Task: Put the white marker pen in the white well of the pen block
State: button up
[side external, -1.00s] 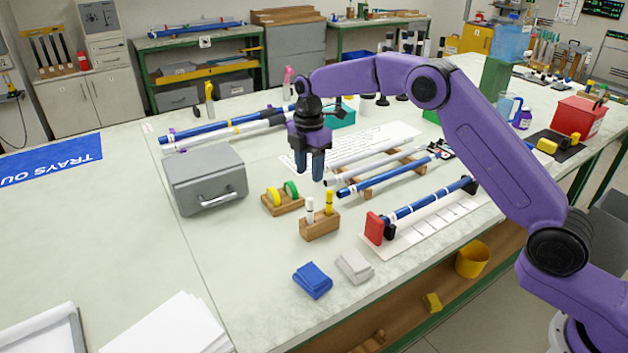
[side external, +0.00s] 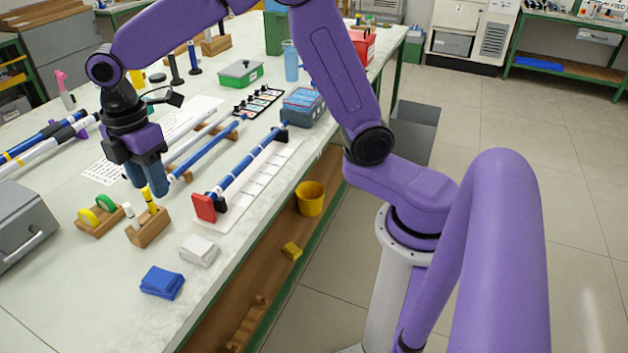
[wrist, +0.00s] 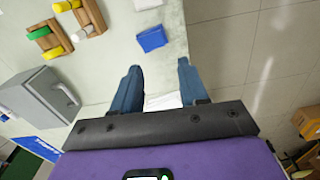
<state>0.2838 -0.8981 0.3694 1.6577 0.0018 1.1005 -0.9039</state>
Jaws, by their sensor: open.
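The white marker pen (side external: 129,213) stands upright in the left end of the wooden pen block (side external: 149,235). A yellow marker pen (side external: 149,200) stands at its other end. The color marks of the wells are too small to tell. The block also shows at the top of the wrist view (wrist: 95,14), with the white pen (wrist: 66,5) and yellow pen (wrist: 82,33) protruding from it. My gripper (side external: 148,186) points down, open and empty, and appears behind and above the block. Its two fingers are apart in the wrist view (wrist: 160,70).
A tape holder (side external: 100,222) and a grey case (side external: 22,228) stand left of the block. A white cloth (side external: 200,250) and a blue cloth (side external: 162,281) lie in front. Rods on a rack (side external: 205,150) and a red-ended fixture (side external: 205,207) are to the right.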

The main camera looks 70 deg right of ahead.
jog(key=s+d+m, duration=0.1)
jog(key=s+d, duration=0.3)
jog(key=s, duration=0.5)
jog(key=s+d+f+m, duration=0.1)
jog(key=s+d, duration=0.3)
jog(key=s, duration=0.5)
jog(key=s+d+m, duration=0.2)
jog(key=s+d, duration=0.3)
jog(key=s, duration=0.5)
jog(key=shift+f+m, duration=0.4)
jog(key=shift+d, duration=0.1)
